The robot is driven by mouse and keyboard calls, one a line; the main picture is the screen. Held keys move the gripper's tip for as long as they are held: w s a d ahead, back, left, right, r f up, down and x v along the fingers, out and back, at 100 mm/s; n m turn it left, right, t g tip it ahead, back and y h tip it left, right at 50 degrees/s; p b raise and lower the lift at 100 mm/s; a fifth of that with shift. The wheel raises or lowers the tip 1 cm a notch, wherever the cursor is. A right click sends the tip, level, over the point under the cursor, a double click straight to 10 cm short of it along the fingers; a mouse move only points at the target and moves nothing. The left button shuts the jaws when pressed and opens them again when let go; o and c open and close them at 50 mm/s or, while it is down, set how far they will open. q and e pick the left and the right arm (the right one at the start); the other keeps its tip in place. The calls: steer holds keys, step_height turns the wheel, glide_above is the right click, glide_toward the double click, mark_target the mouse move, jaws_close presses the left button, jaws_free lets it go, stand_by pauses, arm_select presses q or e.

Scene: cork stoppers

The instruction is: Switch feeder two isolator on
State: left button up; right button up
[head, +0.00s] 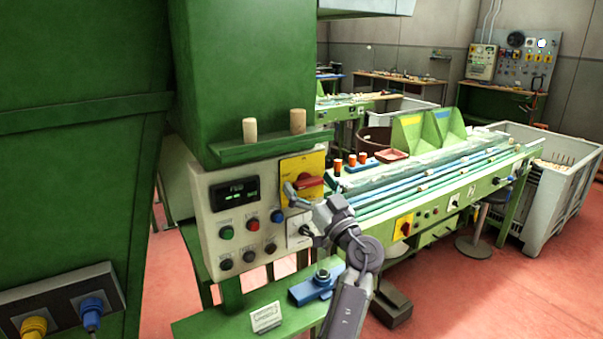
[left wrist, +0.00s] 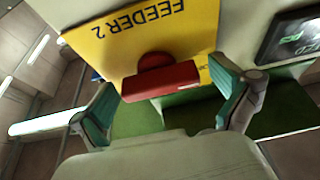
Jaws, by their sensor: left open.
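The feeder two isolator is a red rotary handle (head: 309,184) on a yellow plate (head: 290,166), at the upper right of the pale control panel. In the left wrist view the plate (left wrist: 190,25) reads "FEEDER 2" upside down. There the red handle (left wrist: 160,82) lies nearly crosswise, slightly tilted. My left gripper (head: 298,209) is open in front of the panel, just below the handle in the head view. In the left wrist view its teal-padded fingers (left wrist: 165,108) stand apart on either side of the handle, with no clear contact. My right gripper is out of view.
The panel (head: 214,248) also carries a small display (head: 235,192) and several buttons. Two corks (head: 250,130) stand on the green ledge above. A blue clamp-like block (head: 316,286) sits on the green shelf below. A green workbench (head: 450,205) stands to the right.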

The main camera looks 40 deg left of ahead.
arm_select(q)
steer(key=shift+d, duration=0.2)
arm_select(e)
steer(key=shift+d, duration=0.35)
arm_select(q)
steer(key=c, duration=1.2)
steer(key=shift+o, duration=0.2)
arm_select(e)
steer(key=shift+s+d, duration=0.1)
